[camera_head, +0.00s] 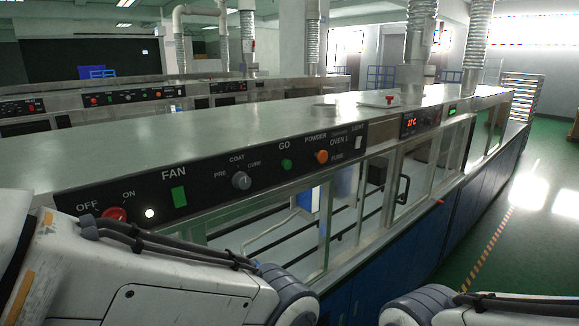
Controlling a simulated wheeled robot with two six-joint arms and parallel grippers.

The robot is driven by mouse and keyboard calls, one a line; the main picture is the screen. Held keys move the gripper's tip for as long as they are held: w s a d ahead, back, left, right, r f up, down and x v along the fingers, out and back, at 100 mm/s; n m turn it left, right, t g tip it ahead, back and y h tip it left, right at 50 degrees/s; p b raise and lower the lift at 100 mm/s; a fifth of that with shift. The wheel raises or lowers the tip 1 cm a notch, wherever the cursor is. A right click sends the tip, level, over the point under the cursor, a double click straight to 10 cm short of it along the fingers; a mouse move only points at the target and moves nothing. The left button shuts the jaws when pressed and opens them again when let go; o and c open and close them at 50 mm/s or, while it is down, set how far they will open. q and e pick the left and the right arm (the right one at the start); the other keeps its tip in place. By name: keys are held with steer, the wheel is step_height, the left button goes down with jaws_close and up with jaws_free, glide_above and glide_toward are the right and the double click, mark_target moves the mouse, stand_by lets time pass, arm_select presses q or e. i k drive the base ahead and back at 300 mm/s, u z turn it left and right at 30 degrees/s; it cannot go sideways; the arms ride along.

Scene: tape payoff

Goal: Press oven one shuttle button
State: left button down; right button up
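The oven one control panel (215,172) runs along the near edge of the long metal oven top. It carries a red button (114,214) by OFF, a white lit button (150,213) by ON and a green rectangular switch (179,197) under FAN. Further right are a grey knob (241,180) between PRE and CURE, a round green button (286,164) under GO and an orange knob (322,156) under POWDER. "OVEN 1" is printed to the right of it. I cannot read a shuttle label. My arms show low in front of the oven, but neither gripper shows.
A small white box with a red knob (390,99) sits on the oven top. A red temperature display (412,122) is further along the panel. Glass windows and blue lower panels (462,212) form the oven front. Green floor (530,230) is open at right.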

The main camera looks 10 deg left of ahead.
mark_target(286, 164)
steer(key=u, duration=1.1)
steer(key=k, duration=1)
steer(key=z, duration=1.2)
steer(key=i, duration=0.5)
steer(key=u, duration=0.1)
